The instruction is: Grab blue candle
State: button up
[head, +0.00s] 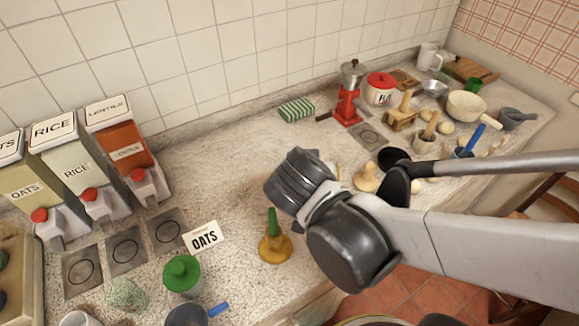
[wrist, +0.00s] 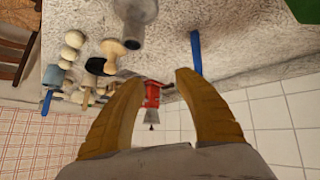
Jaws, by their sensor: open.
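In the wrist view, which is upside down, a thin blue stick (wrist: 196,53), apparently the blue candle, stands on the counter just beyond my right finger. My gripper (wrist: 160,80) is open, its two tan fingers apart with nothing held between them. The stick lies to the right of the gap, not between the fingers. In the head view I cannot find this stick; my dark wrist covers part of the counter. The fingers are hidden there too.
A green candle (head: 272,222) stands in a yellow holder (head: 275,248) near my wrist. A red moka pot (head: 348,105) and a green striped cloth (head: 296,110) are farther back. A blue-handled item (head: 475,138) is at right. Food dispensers line the left.

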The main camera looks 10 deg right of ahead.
aim_at(289, 154)
jog(key=w+a+m+t+h, duration=0.1)
jog(key=w+a+m+t, duration=0.15)
jog(key=a, duration=0.45)
jog(key=shift+n+t, duration=0.25)
jog(key=shift+t, duration=0.1)
jog(key=b+x, duration=0.3)
jog(key=x, duration=0.6)
jog(key=shift+w+f, duration=0.1)
jog(key=shift+w, duration=0.25)
grip_shut()
